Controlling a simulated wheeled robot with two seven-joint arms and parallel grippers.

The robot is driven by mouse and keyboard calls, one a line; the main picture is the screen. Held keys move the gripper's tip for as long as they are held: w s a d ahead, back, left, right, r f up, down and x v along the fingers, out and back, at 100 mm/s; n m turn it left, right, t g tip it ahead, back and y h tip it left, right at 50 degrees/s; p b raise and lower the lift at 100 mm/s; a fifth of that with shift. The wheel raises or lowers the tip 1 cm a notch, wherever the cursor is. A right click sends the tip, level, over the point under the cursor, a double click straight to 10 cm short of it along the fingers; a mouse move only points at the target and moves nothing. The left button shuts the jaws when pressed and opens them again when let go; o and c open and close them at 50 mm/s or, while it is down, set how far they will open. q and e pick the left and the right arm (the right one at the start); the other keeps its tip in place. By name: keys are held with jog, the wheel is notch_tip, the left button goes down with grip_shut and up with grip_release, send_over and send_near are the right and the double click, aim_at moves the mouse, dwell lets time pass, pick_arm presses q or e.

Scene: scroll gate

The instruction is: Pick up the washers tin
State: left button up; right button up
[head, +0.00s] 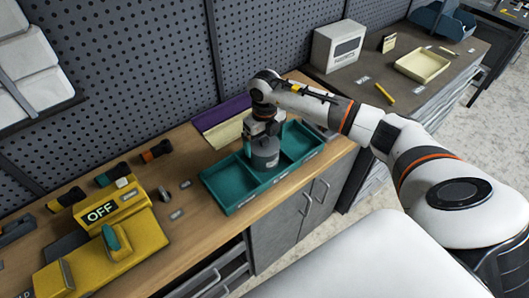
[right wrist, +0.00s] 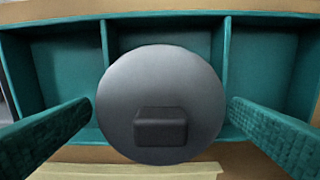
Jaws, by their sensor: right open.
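A grey round tin (head: 265,155) stands in the middle compartment of a teal three-part tray (head: 228,207) on the wooden bench; I take it as the washers tin, though its label is too small to read. My right gripper (head: 263,138) is directly above it, pointing down. In the right wrist view, the tin's grey lid (right wrist: 160,80) with a dark block-shaped knob (right wrist: 160,126) lies between the two teal fingers of my open right gripper (right wrist: 160,118). Gaps show between each finger and the lid. My left gripper is not in view.
The tray's left and right compartments look empty. A yellow box with an OFF sign (head: 100,212) and a teal handle stands at left. A purple and cream item (head: 222,125) lies behind the tray. A grey box (head: 338,46) and cream bin (head: 422,66) stand at far right.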

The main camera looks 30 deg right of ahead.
jog(key=shift+w, duration=0.1)
jog(key=c, duration=1.1)
